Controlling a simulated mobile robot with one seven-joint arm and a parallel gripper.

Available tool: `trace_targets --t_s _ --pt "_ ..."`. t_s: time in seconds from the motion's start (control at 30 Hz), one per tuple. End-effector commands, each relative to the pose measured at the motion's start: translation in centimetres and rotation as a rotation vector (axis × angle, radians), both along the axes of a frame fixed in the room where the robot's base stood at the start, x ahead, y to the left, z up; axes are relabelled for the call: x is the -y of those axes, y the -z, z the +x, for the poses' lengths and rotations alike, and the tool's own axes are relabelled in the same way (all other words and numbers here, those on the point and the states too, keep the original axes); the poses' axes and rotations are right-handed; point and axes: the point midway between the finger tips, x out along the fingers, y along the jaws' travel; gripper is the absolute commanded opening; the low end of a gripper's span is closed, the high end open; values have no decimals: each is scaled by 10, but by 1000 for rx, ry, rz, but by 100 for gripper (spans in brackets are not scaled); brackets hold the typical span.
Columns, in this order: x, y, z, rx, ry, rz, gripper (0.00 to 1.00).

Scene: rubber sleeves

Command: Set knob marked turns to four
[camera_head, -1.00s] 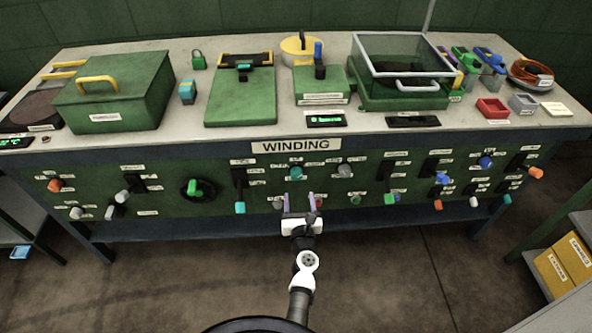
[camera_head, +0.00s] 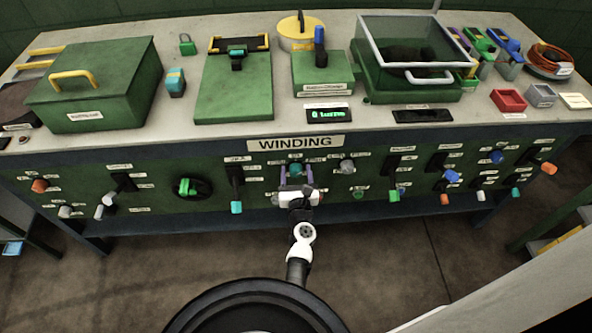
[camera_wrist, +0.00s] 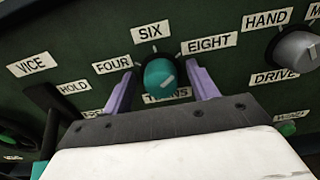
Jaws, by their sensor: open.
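The teal round knob (camera_wrist: 160,76) is on the dark green front panel, with a partly covered label reading TURNS (camera_wrist: 168,97) below it. Labels FOUR (camera_wrist: 113,65), SIX (camera_wrist: 150,32) and EIGHT (camera_wrist: 209,44) surround it at left, top and right. A pale mark shows on its face, right of the middle; which label it points at is unclear. My gripper (camera_head: 296,173) is open, its two purple fingers on either side of the knob with visible gaps. In the head view the knob (camera_head: 295,168) shows between the fingers.
A grey knob (camera_wrist: 298,48) marked HAND and DRIVE sits to the right. A black lever (camera_wrist: 50,105) near VICE and HOLD is at left. Above, the bench carries a lit green display (camera_head: 327,115) reading turns, its digit hard to read. More knobs and levers line the panel.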

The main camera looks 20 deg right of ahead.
Motion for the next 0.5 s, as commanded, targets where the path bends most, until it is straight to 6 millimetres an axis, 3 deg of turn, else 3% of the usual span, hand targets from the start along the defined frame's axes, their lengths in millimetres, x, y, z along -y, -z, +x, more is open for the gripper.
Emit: trace_targets --t_s 0.1,0.43,0.5 --pt "0 0 0 0 0 0 59" --pt "0 0 0 0 0 0 15" --pt "0 0 0 0 0 -1 15"
